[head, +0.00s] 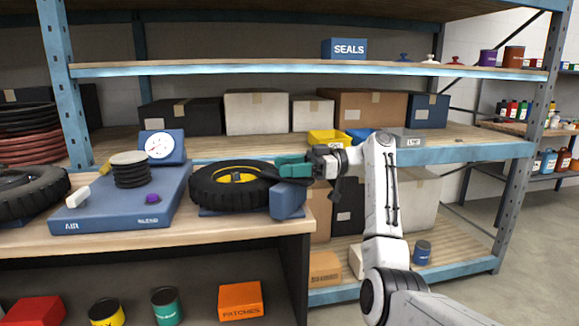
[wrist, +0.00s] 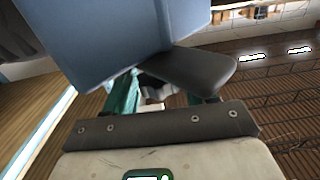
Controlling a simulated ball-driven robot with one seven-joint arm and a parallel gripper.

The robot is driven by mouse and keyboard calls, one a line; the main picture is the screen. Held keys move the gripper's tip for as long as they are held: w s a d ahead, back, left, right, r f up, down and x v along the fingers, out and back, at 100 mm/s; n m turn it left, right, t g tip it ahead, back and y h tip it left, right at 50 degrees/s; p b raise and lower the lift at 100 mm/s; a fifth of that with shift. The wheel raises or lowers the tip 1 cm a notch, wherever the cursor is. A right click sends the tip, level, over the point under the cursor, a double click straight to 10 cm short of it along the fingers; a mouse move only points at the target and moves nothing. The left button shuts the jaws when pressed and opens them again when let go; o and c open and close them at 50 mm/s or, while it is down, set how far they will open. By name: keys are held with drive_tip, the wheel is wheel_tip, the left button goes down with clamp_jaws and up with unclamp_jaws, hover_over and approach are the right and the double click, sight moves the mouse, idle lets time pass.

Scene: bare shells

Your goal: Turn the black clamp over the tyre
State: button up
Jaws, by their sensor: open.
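The tyre (head: 205,187) lies flat on a blue stand on the bench, with a yellow hub in its middle. A blue block (head: 288,203) stands at its right side. My gripper (head: 292,167), with teal fingers, is just above this block at the tyre's right edge. In the wrist view the black clamp (wrist: 205,70) is a dark rounded bar beside the blue block (wrist: 95,40), crossing in front of my open fingers. The fingertips are partly hidden there, so I cannot tell whether they touch the clamp.
A blue machine (head: 120,200) with a dial gauge (head: 161,147) stands left of the tyre. Another tyre (head: 30,190) lies at the far left. Shelves behind hold boxes, a yellow bin (head: 327,138) and a grey bin (head: 408,140). The bench ends just right of the blue block.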

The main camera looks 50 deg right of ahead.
drive_tip(key=shift+o, duration=0.7)
drive_tip(key=shift+d+r, duration=0.1)
drive_tip(key=v, duration=1)
drive_tip(key=shift+s+d, duration=0.25)
drive_tip(key=shift+s, duration=0.05)
